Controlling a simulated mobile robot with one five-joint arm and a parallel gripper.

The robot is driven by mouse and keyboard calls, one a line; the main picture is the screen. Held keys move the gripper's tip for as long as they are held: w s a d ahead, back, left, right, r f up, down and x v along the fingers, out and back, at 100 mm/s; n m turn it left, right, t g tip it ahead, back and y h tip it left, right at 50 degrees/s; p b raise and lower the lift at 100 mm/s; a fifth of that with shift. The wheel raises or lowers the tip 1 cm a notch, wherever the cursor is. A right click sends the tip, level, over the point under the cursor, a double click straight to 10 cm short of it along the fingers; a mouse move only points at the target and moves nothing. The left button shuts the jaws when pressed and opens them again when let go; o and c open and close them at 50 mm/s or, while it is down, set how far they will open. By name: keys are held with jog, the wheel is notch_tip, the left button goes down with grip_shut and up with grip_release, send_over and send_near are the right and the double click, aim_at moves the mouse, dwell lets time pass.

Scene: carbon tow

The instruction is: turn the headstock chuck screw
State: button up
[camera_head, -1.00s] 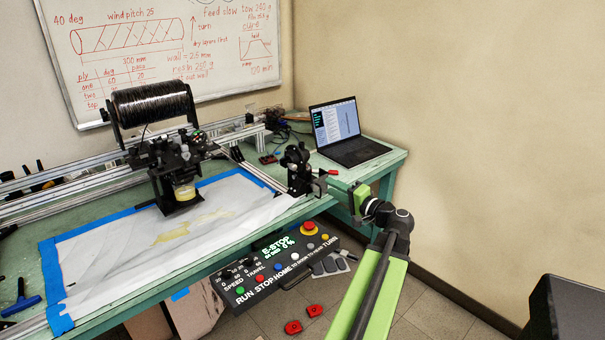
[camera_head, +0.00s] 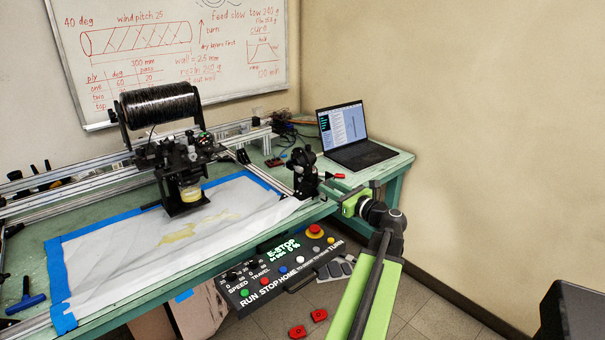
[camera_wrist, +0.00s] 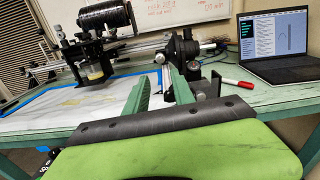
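The black headstock (camera_head: 304,176) stands at the right end of the winder, on the table's front right part. It also shows in the wrist view (camera_wrist: 184,52), just beyond the right finger. I cannot clearly make out its chuck screw. My gripper (camera_head: 331,188) is just right of the headstock, at the table's front edge. In the wrist view my gripper (camera_wrist: 160,74) is open, with two green fingers apart and nothing held between them. The right finger overlaps the headstock's lower part in that view. I cannot tell whether it touches.
A red-capped marker (camera_wrist: 234,82) lies right of the headstock. An open laptop (camera_head: 350,137) stands behind it. A control panel (camera_head: 285,267) with buttons hangs below the table's front edge. A carriage with a black spool (camera_head: 160,104) stands left. A white sheet (camera_head: 120,240) covers the front table.

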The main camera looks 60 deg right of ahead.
aim_at(301, 171)
jog(key=x, duration=1.4)
grip_shut()
